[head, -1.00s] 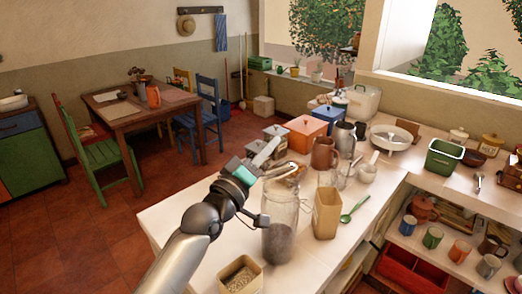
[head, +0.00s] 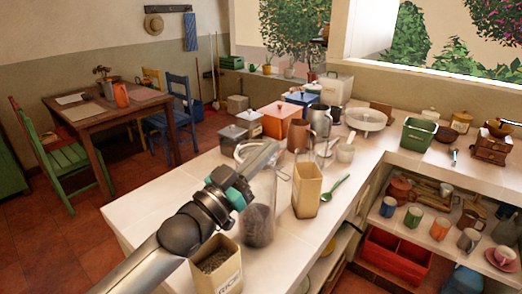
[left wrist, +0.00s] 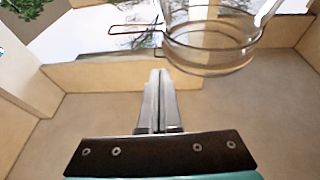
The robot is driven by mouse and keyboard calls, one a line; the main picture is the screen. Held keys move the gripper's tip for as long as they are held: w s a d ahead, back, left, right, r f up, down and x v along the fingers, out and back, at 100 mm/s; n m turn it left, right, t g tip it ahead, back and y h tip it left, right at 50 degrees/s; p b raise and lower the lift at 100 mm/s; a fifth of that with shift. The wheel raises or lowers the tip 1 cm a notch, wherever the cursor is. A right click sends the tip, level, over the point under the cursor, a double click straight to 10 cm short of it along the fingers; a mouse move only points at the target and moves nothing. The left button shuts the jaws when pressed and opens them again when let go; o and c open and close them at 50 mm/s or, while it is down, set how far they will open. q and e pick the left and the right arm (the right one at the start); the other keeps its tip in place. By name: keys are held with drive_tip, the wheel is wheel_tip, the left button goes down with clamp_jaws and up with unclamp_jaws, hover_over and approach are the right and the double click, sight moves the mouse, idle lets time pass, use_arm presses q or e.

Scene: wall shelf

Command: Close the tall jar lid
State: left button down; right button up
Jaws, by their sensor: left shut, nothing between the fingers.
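The tall jar (head: 259,222) is clear glass with dark contents and stands upright on the white counter. My left arm and gripper hide much of its upper part in the head view. Glass and a thin rim (head: 243,148), which look like its lid, show behind my gripper's fingers; how far the lid is tilted I cannot tell. My left gripper (head: 268,153) is shut and empty, above the jar's upper part. In the left wrist view, its fingers (left wrist: 158,76) point toward round glass with a wire clasp (left wrist: 208,40), just beyond the tips; contact is unclear. My right gripper is not in view.
A tan open container (head: 307,190) stands right of the jar, a rice box (head: 218,268) in front of it. Canisters (head: 281,119) and a pitcher (head: 321,122) stand behind. A green spoon (head: 333,189) lies at right. The counter's left part (head: 150,215) is clear.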

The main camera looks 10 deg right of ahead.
use_arm(q)
drive_tip(key=shift+s+d+f+m+g+h+b, duration=0.1)
drive_tip(key=shift+f+m+g+h+b, duration=0.2)
drive_tip(key=shift+m, duration=0.6)
drive_tip(key=shift+s+f+m+g+h+b, duration=0.1)
drive_tip(key=shift+f+m+g+h+b, duration=0.25)
drive_tip(key=shift+m, duration=0.55)
drive_tip(key=shift+d+f+m+g+h+b, duration=0.15)
drive_tip(key=shift+f+m+g, duration=0.3)
drive_tip(key=shift+m, duration=0.45)
drive_tip(key=shift+a, duration=0.1)
drive_tip(key=shift+r, duration=0.1)
